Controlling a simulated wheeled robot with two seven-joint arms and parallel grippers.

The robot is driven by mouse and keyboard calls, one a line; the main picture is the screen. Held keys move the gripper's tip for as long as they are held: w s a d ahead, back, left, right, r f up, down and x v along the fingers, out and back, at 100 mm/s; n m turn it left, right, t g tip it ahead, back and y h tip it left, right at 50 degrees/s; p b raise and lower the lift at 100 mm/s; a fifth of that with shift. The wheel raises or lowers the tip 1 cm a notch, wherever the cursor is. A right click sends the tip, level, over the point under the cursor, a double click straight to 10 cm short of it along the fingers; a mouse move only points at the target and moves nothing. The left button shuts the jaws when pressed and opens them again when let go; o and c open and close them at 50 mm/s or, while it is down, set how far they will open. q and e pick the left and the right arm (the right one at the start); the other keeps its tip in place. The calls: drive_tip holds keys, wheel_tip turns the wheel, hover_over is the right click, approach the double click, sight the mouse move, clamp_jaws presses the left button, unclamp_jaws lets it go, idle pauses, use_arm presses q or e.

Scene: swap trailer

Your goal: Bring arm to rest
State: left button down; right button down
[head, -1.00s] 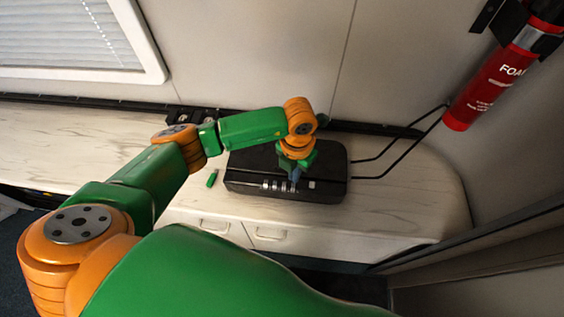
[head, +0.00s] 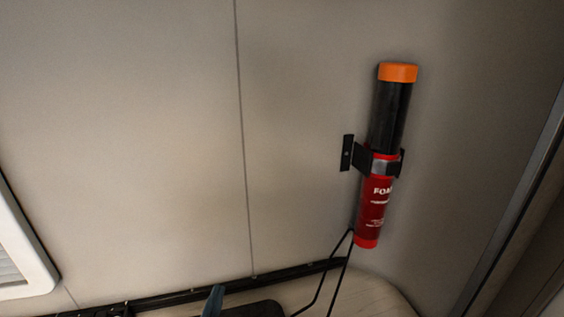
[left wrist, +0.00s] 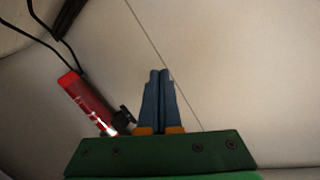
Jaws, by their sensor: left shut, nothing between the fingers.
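My left gripper shows in the left wrist view (left wrist: 158,73), with its two blue-grey fingers pressed together and nothing between them. Behind the fingers in that view is the pale wall. In the head view only the tip of the left gripper (head: 216,292) shows at the bottom edge, in front of the black device (head: 262,309). I cannot tell how far apart they are. The rest of my left arm is outside the head view. My right gripper is in neither view.
A red and black fire extinguisher (head: 374,205) hangs in a bracket on the wall (head: 150,130). It also shows in the left wrist view (left wrist: 84,101). Thin black cables run below it. A corner of the pale counter (head: 375,295) and a window frame (head: 28,260) show low down.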

use_arm(q)
drive_tip(key=s+a+f+n+g, duration=0.2)
drive_tip(key=s+f+g, duration=0.4)
drive_tip(key=s+f, duration=0.35)
drive_tip(key=s+a+f+n+g, duration=0.2)
drive_tip(key=s+f+g, duration=0.55)
drive_tip(key=s, duration=0.35)
wheel_tip(320, 180, down, 16)
drive_tip(key=s, duration=0.2)
drive_tip(key=s+a+f+g, duration=0.1)
drive_tip(key=s+f, duration=0.9)
drive_tip(key=s, duration=0.2)
drive_tip(key=shift+a+m, duration=0.4)
drive_tip(key=shift+g, duration=0.25)
